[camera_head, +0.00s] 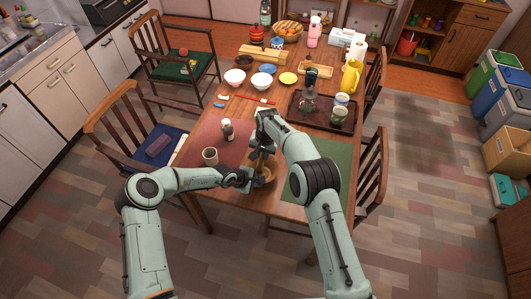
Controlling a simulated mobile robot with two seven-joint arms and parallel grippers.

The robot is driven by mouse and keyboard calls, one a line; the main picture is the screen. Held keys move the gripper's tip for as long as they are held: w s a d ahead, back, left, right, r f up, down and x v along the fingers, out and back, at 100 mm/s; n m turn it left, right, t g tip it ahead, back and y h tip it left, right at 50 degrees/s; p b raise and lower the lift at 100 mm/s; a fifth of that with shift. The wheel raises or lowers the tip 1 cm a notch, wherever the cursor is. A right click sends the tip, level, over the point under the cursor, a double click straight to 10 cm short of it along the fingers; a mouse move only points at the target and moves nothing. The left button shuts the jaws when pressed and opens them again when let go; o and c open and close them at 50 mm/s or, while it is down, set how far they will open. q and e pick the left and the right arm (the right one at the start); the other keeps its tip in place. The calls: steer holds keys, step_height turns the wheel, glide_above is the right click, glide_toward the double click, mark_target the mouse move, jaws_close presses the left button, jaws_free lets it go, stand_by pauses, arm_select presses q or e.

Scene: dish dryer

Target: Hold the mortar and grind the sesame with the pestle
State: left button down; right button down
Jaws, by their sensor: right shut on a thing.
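The mortar (268,173) is a brown bowl on the table's near part, partly covered by my arms. The pestle (262,157) is a light wooden stick that stands roughly upright over the mortar. My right gripper (262,147) is above the mortar and shut on the pestle's upper part. My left gripper (250,179) is at the mortar's left side. Its fingers are too small and too hidden to tell whether they grip the rim. The sesame inside the mortar cannot be made out.
The wooden table (225,196) carries a red mat (205,138) and a green mat (333,168). A dark tray (340,122) with jars, bowls and a yellow pitcher (351,76) stand farther back.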

arm_select(q)
steer(key=shift+s+d+f, duration=0.1)
arm_select(e)
steer(key=shift+s+a+f, duration=0.15)
steer(key=shift+s+a, duration=0.05)
steer(key=shift+s, duration=0.65)
steer(key=shift+s+a+f, duration=0.1)
steer(key=shift+s+a, duration=0.1)
steer(key=shift+s, duration=0.6)
